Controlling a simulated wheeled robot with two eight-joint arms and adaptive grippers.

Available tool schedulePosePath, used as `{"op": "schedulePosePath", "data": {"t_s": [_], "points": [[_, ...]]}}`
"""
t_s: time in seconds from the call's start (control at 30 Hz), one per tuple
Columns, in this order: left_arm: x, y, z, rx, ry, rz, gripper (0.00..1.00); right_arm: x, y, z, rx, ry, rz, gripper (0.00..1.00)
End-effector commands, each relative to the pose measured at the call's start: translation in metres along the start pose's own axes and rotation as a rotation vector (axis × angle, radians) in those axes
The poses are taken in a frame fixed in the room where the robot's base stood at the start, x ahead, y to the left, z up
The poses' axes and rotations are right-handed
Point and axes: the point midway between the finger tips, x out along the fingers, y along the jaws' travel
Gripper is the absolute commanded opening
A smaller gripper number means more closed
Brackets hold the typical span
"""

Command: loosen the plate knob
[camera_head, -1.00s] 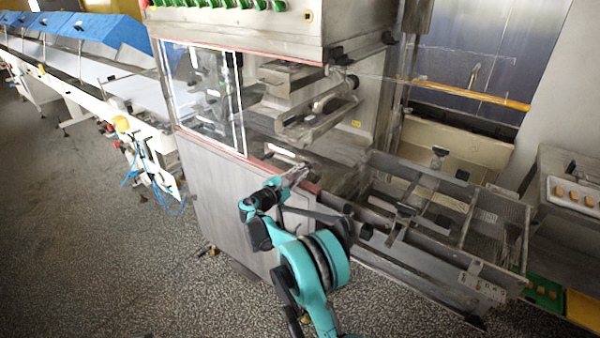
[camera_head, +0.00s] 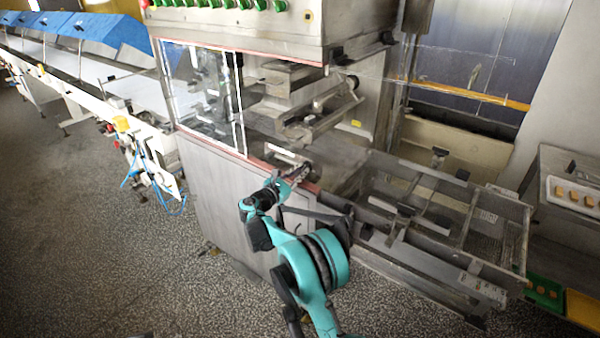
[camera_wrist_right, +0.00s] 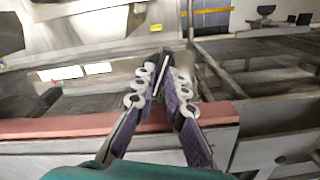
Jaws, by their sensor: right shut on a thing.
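My right gripper (camera_head: 301,171) reaches in from below, at the open front edge of the machine in the head view. In the right wrist view my right gripper (camera_wrist_right: 163,78) has its two purple fingers with pale joints closed in on a small dark piece, which I take for the plate knob (camera_wrist_right: 164,58). Only a bit of the knob shows between the fingertips; the fingers hide the rest. In the head view the knob is too small and covered to make out. My left gripper is not in view.
The red-trimmed machine edge (camera_wrist_right: 60,127) runs just under my right fingers. A metal frame with mesh (camera_head: 485,235) stands to the right of my arm. A glazed cabinet (camera_head: 205,95) is to the left. Open speckled floor (camera_head: 110,260) lies at the lower left.

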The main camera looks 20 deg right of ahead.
Motion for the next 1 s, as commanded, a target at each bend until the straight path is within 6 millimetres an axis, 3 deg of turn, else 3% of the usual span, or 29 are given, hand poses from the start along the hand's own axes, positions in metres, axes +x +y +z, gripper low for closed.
{"op": "schedulePosePath", "data": {"t_s": [1.0], "points": [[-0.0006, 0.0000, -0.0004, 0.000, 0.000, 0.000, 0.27, 0.0000, -0.0001, 0.0000, -0.349, 0.000, 0.000, 0.00]]}}
